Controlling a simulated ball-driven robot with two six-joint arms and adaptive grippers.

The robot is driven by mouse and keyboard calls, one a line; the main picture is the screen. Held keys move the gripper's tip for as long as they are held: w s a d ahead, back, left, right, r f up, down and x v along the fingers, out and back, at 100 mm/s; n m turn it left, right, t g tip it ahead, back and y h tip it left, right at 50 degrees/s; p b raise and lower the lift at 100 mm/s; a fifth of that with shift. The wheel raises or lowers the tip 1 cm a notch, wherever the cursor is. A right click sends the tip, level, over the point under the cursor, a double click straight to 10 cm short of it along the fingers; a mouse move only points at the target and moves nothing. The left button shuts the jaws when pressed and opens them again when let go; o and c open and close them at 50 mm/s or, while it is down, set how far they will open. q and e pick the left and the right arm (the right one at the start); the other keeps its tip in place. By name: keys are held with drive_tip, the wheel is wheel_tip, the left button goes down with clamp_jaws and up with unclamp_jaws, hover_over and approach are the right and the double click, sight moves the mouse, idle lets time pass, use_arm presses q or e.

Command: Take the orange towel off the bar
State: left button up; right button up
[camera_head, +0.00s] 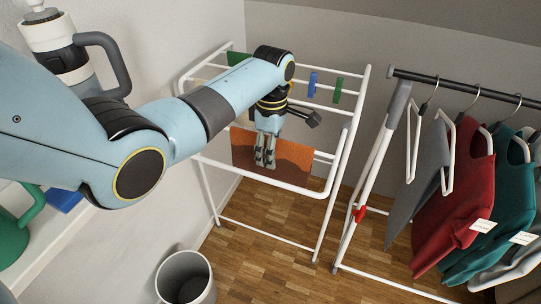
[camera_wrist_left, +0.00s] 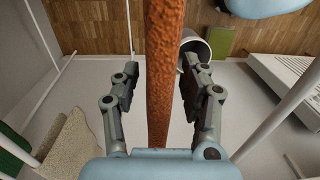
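The orange towel (camera_head: 296,160) hangs over the front bar of a white drying rack (camera_head: 335,172). My left gripper (camera_head: 265,155) points down at the towel, and its fingers cover part of it. In the left wrist view the towel (camera_wrist_left: 164,50) shows edge-on as a narrow upright strip. It runs between the two fingers of my left gripper (camera_wrist_left: 158,72), which are apart with gaps beside the strip. The bar under the towel is hidden in that view. My right gripper is in neither view.
Blue (camera_head: 312,84) and green (camera_head: 337,90) clips sit on the rack's bars. A garment rail (camera_head: 465,88) with hanging clothes stands to the right. A white bin (camera_head: 186,278) stands on the wooden floor in front. A wall is close on the left.

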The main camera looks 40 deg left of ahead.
use_arm(q)
clamp_jaws()
